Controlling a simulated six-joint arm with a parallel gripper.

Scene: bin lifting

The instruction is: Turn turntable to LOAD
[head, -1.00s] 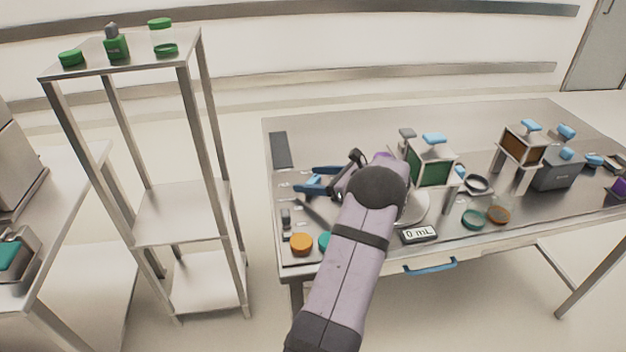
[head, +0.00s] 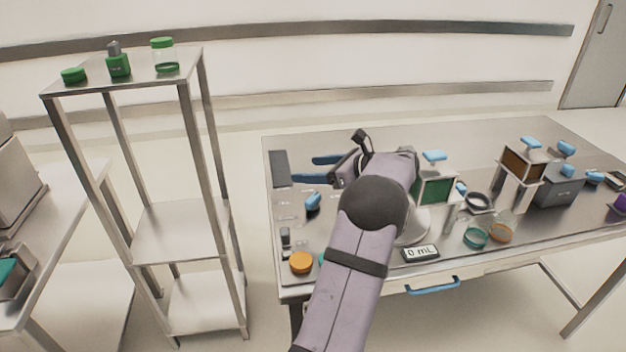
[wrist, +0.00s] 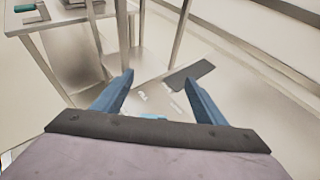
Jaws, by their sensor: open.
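A round pale grey disc (head: 418,226), which looks like the turntable, sits on the bench below the green-windowed box. My arm hides its left part, and I cannot read any LOAD mark. My gripper (head: 303,169) has two blue fingers pointing left, above the left end of the bench and well apart from the disc. In the wrist view my gripper (wrist: 158,80) is open with nothing between its fingers. The disc does not show in the wrist view.
The green-windowed box (head: 434,188) stands right of my arm. A scale display (head: 420,253) reads 0 mL. An orange lid (head: 301,263) and a dark flat pad (head: 280,168) lie at the left. A tall shelf (head: 180,225) stands left of the bench. The bench's back middle is clear.

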